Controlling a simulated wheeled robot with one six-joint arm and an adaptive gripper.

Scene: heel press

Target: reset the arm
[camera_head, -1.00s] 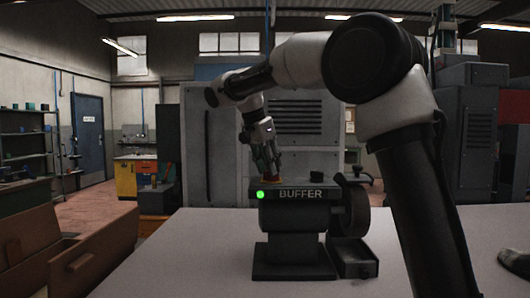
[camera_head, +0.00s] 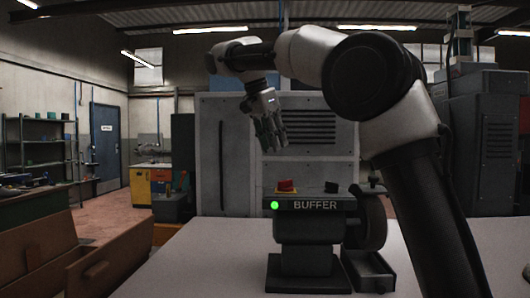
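My arm reaches in from the right, over the light table. My gripper (camera_head: 271,142) points down and hangs in the air above the buffer machine, clear of it. It seems to hold nothing, but the dark, small fingers do not show whether they are open or shut. The buffer (camera_head: 307,228) stands upright on the table, with its name on the front. A red button (camera_head: 286,186) sits on a yellow base on its top left, below my gripper and apart from it. A green light (camera_head: 274,205) is lit on the front left corner.
The buffer wheel (camera_head: 371,222) is at the machine's right side, with a small tray (camera_head: 370,272) below it. Open wooden boxes (camera_head: 40,240) stand at the lower left. A large grey cabinet (camera_head: 225,150) stands behind. The table (camera_head: 200,260) left of the buffer is clear.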

